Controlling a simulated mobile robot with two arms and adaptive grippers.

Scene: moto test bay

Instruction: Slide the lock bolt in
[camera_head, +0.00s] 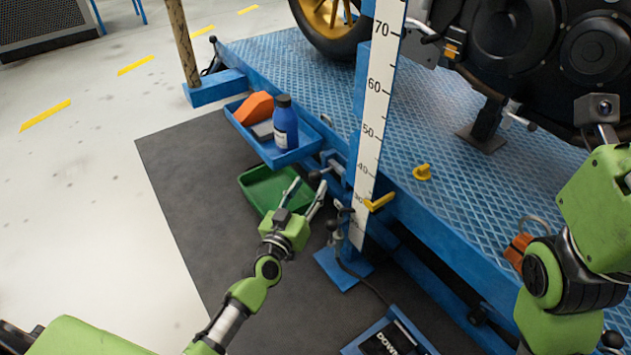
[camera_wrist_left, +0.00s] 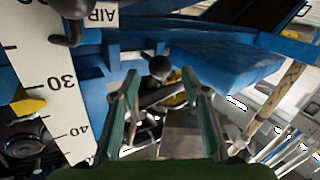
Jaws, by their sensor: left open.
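What looks like the lock bolt is a short metal bar with a black ball knob (camera_head: 314,175) at the blue lift's near side, left of the white height scale. In the left wrist view the black knob (camera_wrist_left: 160,67) appears between my fingers, with a grey bar below it. My left gripper (camera_head: 309,188) is open, its two fingers pointing at the knob from below. I see no clear contact, and the exact gap is hard to judge. How far the bolt sits in its bracket cannot be told. My right arm shows at the right, but its fingers do not.
A blue tray (camera_head: 247,140) with a blue bottle (camera_head: 285,122) and an orange item stands just left of the bracket. A green bin (camera_head: 256,193) lies below. The scale (camera_head: 373,110) and yellow handle (camera_head: 380,201) stand close right. The dark mat (camera_head: 185,185) is clear at left.

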